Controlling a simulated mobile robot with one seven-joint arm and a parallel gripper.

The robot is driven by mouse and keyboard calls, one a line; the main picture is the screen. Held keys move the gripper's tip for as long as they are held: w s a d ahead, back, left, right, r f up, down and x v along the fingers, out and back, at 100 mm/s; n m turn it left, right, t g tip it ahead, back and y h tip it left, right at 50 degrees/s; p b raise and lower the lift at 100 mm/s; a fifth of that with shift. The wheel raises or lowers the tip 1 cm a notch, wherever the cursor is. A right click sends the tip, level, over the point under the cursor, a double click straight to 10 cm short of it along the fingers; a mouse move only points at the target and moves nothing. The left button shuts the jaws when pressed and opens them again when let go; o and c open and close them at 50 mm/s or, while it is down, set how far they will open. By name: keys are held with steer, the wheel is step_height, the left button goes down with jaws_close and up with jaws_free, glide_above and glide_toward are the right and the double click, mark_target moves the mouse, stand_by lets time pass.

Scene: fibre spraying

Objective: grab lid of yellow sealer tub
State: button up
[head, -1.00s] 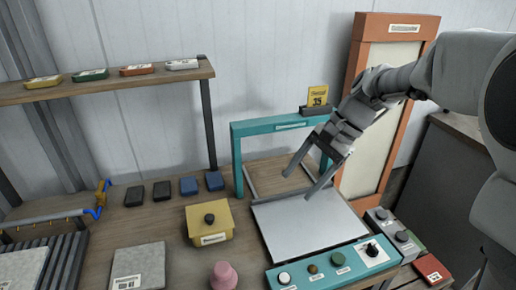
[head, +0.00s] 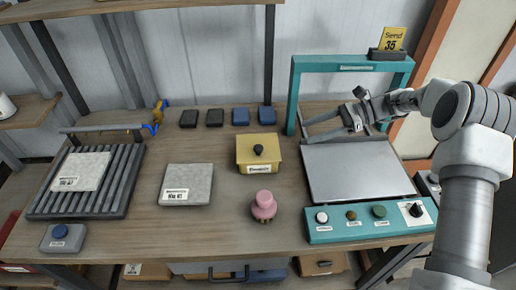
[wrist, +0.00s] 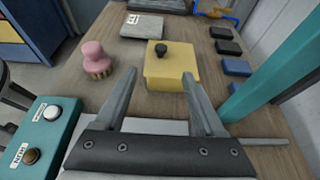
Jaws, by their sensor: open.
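The yellow sealer tub (head: 259,161) stands on the wooden bench, left of the teal frame. Its flat yellow lid (head: 258,143) is on top and carries a dark round knob (head: 258,149). A label is on the tub's front. My gripper (head: 306,130) is open and empty, with its fingers pointing left, over the teal press near its frame. In the wrist view the lid (wrist: 178,70) and its knob (wrist: 161,50) lie beyond the two open fingertips (wrist: 160,78), apart from them.
A pink knobbed brush (head: 263,206) stands in front of the tub. The teal frame (head: 292,95) rises close to my gripper. A grey slab (head: 187,184) lies left of the tub, and several dark and blue blocks (head: 240,117) lie behind it.

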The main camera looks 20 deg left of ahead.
glide_toward(260, 147)
steer(key=x, duration=0.5)
steer(key=shift+s+d, duration=0.15)
steer(key=shift+p+x, duration=0.3)
steer(key=shift+x, duration=2.6)
steer(key=shift+w, duration=0.25)
jaws_close()
